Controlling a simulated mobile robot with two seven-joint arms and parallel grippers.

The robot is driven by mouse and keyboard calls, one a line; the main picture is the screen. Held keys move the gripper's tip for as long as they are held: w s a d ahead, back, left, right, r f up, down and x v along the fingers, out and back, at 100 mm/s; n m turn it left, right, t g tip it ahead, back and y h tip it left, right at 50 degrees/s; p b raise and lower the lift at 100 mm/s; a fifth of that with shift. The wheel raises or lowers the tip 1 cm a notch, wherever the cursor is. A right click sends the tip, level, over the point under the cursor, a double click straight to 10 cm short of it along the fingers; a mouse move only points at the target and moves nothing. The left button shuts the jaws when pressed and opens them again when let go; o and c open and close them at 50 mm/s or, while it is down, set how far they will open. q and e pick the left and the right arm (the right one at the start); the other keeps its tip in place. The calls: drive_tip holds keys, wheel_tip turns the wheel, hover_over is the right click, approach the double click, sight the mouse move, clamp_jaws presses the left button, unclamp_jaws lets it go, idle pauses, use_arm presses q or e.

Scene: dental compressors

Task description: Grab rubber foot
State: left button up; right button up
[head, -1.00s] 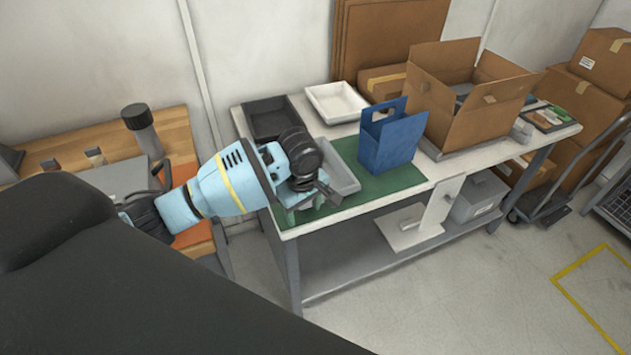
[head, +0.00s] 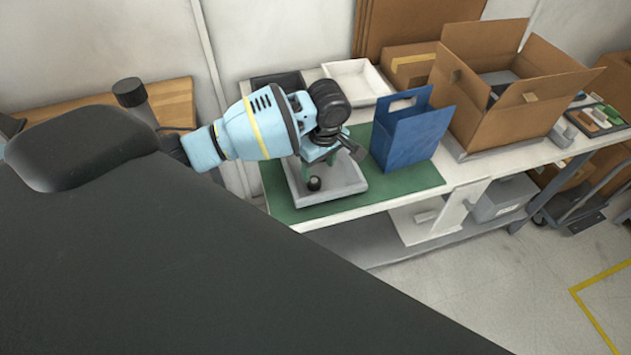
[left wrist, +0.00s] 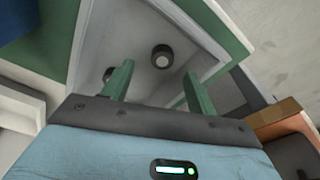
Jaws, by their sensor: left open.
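A dark round rubber foot (head: 314,183) stands in the grey tray (head: 345,190) on the green mat. In the left wrist view this foot (left wrist: 162,56) appears ahead of my fingers, roughly between their tips. A second dark foot (left wrist: 108,75) is partly hidden behind the left finger in that view. My left gripper (head: 318,164) is over the tray with its green fingers pointing down. It also shows in the left wrist view (left wrist: 157,70), open with nothing between the fingers. My right gripper is not in view.
A blue open holder (head: 405,140) stands close to the right of the tray. A large open cardboard box (head: 490,115) is further right. A black tray (head: 277,82) and a white tray (head: 357,80) lie behind. The green mat (head: 415,180) is bare in front of the holder.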

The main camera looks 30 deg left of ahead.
sight(314, 180)
use_arm(q)
drive_tip(key=shift+a+f, duration=0.2)
drive_tip(key=shift+f, duration=0.65)
drive_tip(key=shift+a+f, duration=0.15)
drive_tip(key=shift+f, duration=0.75)
drive_tip(key=shift+a+f, duration=0.2)
drive_tip(key=shift+f, duration=0.65)
drive_tip(key=c, duration=1.1)
